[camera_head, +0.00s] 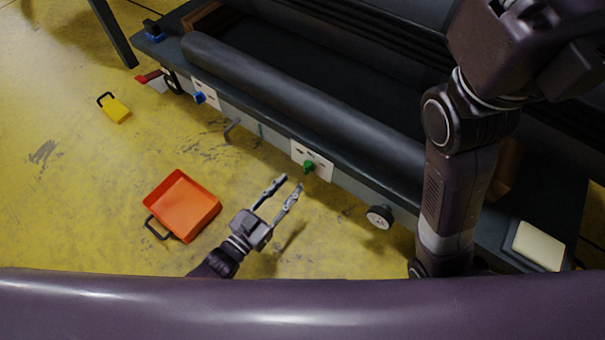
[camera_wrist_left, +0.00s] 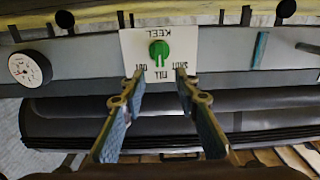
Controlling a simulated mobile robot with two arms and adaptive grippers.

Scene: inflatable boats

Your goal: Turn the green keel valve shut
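The green keel valve (camera_head: 308,167) is a small knob on a white label plate (camera_head: 325,160) on the bench's front face. The knob's pointed end is towards the middle mark, FILL. My left gripper (camera_head: 291,184) is open and empty, just short of the valve. In the left wrist view its fingertips (camera_wrist_left: 160,74) are apart, below the knob. My right gripper is out of view.
A blue valve (camera_head: 199,97) sits on another plate further left, and a round gauge (camera_head: 379,217) to the right. A dark tube (camera_head: 300,95) lies on the bench. An orange tray (camera_head: 183,204) and yellow box (camera_head: 116,110) are on the floor. The floor before the valve is clear.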

